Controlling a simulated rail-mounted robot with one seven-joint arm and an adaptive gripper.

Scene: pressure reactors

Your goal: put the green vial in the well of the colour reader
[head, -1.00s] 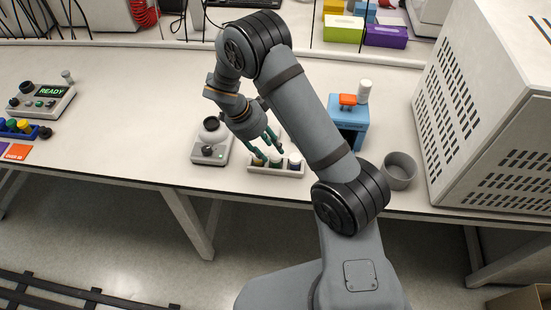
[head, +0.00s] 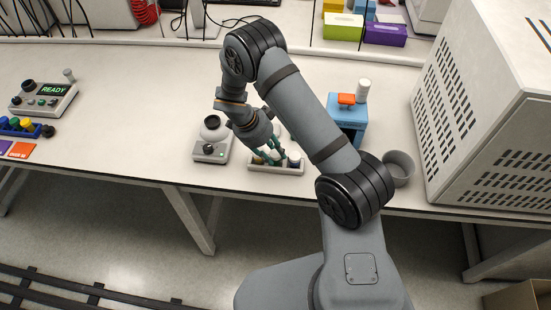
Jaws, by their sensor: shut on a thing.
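A light rack (head: 275,171) holding small vials stands near the bench's front edge. My gripper (head: 276,160) is down at the middle of the rack, with its greenish fingers closed around a vial there. The fingers mostly hide this vial, and its colour is hard to tell; by its place it seems to be the green vial. A device with a lit READY screen (head: 53,90) stands at the far left and looks like the colour reader. A dark round part (head: 28,87) on its top may be the well.
A white device with a round top (head: 211,141) stands just left of the rack. A blue block with an orange part (head: 347,112) and a grey cup (head: 399,168) stand to the right. A blue holder with coloured caps (head: 18,127) lies at left.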

